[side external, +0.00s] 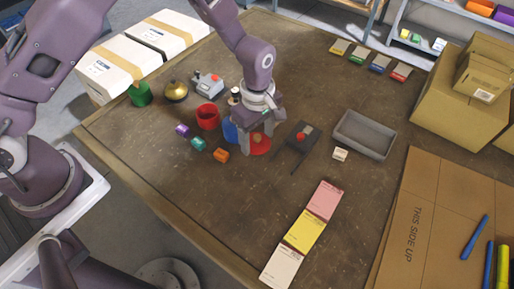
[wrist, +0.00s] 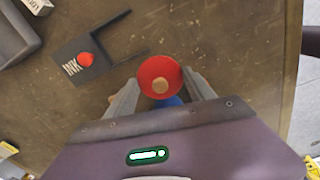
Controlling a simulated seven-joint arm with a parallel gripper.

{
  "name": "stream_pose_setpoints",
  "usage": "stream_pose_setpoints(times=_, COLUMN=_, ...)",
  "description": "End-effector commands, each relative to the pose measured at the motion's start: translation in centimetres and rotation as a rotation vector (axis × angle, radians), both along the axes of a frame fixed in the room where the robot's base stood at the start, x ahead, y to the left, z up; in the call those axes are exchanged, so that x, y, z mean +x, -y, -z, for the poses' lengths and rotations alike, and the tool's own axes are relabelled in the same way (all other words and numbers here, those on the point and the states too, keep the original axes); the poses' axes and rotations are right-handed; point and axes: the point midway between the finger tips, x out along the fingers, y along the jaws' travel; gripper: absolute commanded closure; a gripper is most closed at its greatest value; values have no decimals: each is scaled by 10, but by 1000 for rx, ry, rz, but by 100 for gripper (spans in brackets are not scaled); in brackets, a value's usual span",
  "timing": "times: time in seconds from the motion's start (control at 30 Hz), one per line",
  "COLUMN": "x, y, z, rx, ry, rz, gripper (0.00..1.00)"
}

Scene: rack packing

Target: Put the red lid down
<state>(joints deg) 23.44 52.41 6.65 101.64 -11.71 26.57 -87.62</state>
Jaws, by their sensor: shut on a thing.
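The red lid (wrist: 154,68), round with a pale knob (wrist: 160,86), is between the two fingers of my gripper (wrist: 160,88) in the wrist view. My gripper is shut on it, apparently by the knob. In the side view the lid (side external: 260,148) shows low under the fingers, close to the table top; I cannot tell whether it touches the table. A blue container (side external: 230,131) stands just left of my gripper, partly hidden by it. Its blue also shows behind the lid in the wrist view (wrist: 166,102). A red container (side external: 207,117) stands further left.
A dark ink pad (wrist: 84,63) with a red knob lies close by; it is right of my gripper in the side view (side external: 301,136). A grey tray (side external: 363,136) is further right. Small purple, teal and orange cylinders (side external: 198,144) lie left.

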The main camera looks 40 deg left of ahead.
Motion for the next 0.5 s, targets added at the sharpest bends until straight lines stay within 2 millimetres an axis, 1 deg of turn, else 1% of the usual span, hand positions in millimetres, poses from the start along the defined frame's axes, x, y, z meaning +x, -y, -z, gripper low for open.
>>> stream_pose_setpoints(times=0.3, x=0, y=0, z=46, rx=-1, ry=0, rz=-1, gripper=76)
stream_pose_setpoints(times=0.5, x=1, y=0, z=46, rx=-1, ry=1, rz=0, gripper=76)
